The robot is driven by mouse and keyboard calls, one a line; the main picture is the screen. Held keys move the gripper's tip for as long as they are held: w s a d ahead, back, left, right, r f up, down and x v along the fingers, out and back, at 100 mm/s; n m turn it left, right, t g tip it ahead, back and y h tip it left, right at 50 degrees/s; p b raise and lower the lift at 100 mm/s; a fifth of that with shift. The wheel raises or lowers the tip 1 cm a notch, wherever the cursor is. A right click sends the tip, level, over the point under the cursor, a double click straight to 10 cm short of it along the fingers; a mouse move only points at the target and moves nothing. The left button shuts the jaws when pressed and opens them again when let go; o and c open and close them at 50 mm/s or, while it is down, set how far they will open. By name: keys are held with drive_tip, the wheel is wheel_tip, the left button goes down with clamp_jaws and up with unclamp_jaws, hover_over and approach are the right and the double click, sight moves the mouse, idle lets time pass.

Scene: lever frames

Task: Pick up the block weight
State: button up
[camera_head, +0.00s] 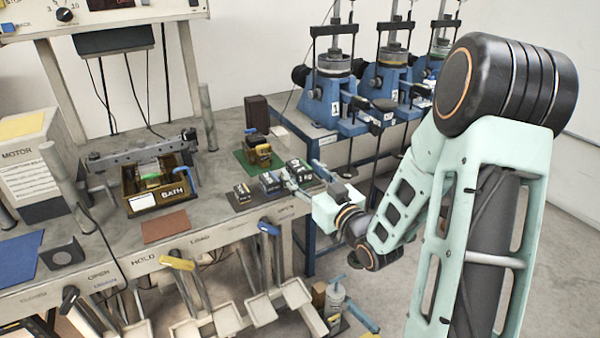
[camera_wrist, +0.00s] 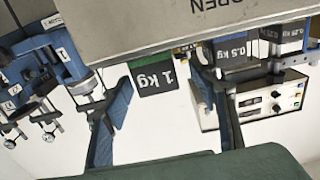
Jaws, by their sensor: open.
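Several dark block weights with white labels sit in a row near the bench's right front edge. In the head view I see a left block (camera_head: 243,194), a middle block (camera_head: 271,182) and a right block (camera_head: 299,169). My gripper (camera_head: 286,180) is open beside the row, its fingertips close to the middle and right blocks. In the wrist view, my open fingers (camera_wrist: 161,88) frame a black block marked 1 kg (camera_wrist: 153,79). A 0.5 kg block (camera_wrist: 236,58) lies near the right finger. I cannot tell whether the fingers touch any block.
A smaller 0.25 kg block (camera_wrist: 282,34) is at the wrist view's upper right. A yellow and black object (camera_head: 263,156) stands on a green mat behind the row. A box marked BATH (camera_head: 150,201) is left. Blue machines (camera_head: 325,100) stand behind. Levers (camera_head: 268,228) line the front.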

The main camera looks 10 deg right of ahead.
sight(293, 160)
drive_tip(key=x, duration=0.8)
drive_tip(key=shift+w+d+r+p, duration=0.1)
drive_tip(key=shift+w+p, duration=0.05)
drive_tip(key=shift+p, duration=0.2)
clamp_jaws()
drive_tip(key=shift+r, duration=0.15)
